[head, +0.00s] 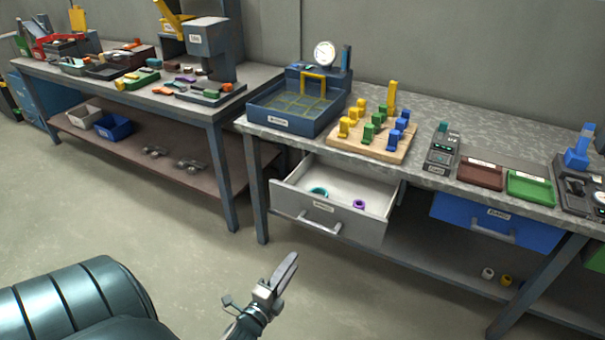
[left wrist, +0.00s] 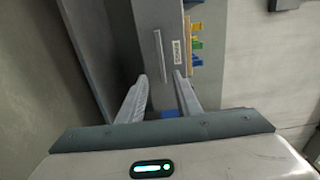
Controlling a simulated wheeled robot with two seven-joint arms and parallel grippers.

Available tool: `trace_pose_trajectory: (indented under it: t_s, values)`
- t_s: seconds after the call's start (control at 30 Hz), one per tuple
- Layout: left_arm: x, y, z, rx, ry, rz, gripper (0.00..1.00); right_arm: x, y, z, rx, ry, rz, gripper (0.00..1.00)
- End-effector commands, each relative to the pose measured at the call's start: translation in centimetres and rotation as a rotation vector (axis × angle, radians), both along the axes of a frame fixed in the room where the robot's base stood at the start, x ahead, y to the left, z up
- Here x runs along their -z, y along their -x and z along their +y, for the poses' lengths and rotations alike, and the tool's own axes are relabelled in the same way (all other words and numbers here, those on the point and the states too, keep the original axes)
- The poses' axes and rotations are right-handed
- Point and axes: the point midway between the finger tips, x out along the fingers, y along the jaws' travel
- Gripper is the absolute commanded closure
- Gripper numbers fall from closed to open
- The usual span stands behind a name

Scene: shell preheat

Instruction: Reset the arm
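My left gripper (head: 284,274) is in the lower middle of the head view, over the floor in front of the benches. Its fingers overlap in the head view. In the left wrist view, the two fingers of my left gripper (left wrist: 161,92) stand well apart with nothing between them. Beyond them the light drawer front (left wrist: 160,50) with its handle and label shows at a distance. My right gripper is not in view.
The light drawer (head: 325,218) hangs open below the grey worktop (head: 420,178), with a teal ring (head: 318,191) and a purple ring (head: 359,204) inside. The blue drawer (head: 497,222) looks closed. A second bench (head: 190,108) stands left. The floor (head: 200,240) between is clear.

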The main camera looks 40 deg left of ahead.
Motion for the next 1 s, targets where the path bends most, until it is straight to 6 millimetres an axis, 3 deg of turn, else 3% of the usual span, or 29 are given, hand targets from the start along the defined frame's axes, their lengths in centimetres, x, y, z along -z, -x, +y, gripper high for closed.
trace_pose_trajectory:
  t_s: [0.3,0.47,0.57,0.77,1.0]
  values:
    - [0.3,0.0,-0.2,0.001,0.012,0.005,0.69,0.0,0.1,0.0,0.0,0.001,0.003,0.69]
    - [2.8,0.1,-1.4,0.008,0.118,0.041,0.69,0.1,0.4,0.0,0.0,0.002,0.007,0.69]
    - [6.0,0.3,-3.2,0.011,0.25,0.09,0.69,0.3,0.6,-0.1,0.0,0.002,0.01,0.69]
    - [15.2,2.6,-8.8,-0.018,0.63,0.256,0.69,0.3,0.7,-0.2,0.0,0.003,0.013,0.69]
    - [26.4,9.3,-16.7,-0.161,1.07,0.511,0.69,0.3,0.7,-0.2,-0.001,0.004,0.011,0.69]
